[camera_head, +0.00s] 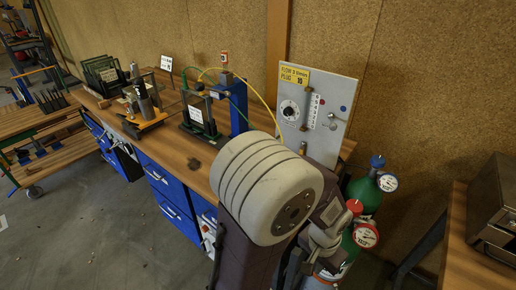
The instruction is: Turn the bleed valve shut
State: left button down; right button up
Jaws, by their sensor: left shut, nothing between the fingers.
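A light grey panel (340,92) with a yellow label stands at the back of the bench. It carries a round dial (290,110), an upright flow tube (311,111) and a small silver fitting (332,122) on its right half. I cannot tell for certain which fitting is the bleed valve. My left arm fills the lower middle and covers the panel's foot. My left gripper (322,247) is low, below the panel and close to the gas cylinders in the picture. It is shut and empty, with its fingertips mostly hidden. My right gripper is out of view.
Green (365,193) and red-topped (352,238) gas cylinders with gauges stand right of my arm. A blue-posted rig (238,105) and a clamp device (143,103) stand on the wooden bench (178,141). A metal box (497,208) sits at the right edge.

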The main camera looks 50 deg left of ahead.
aim_at(302, 150)
jog(key=u, duration=1.45)
jog(key=i+j, duration=0.15)
jog(key=j, duration=0.2)
jog(key=i+j, duration=0.15)
jog(key=j, duration=0.25)
jog(key=i+j, duration=0.15)
jog(key=j, duration=0.2)
jog(key=i+j, duration=0.2)
jog(key=j, duration=0.15)
jog(key=i+j, duration=0.15)
jog(key=j, duration=0.25)
jog(key=i+j, duration=0.15)
jog(key=j, duration=0.2)
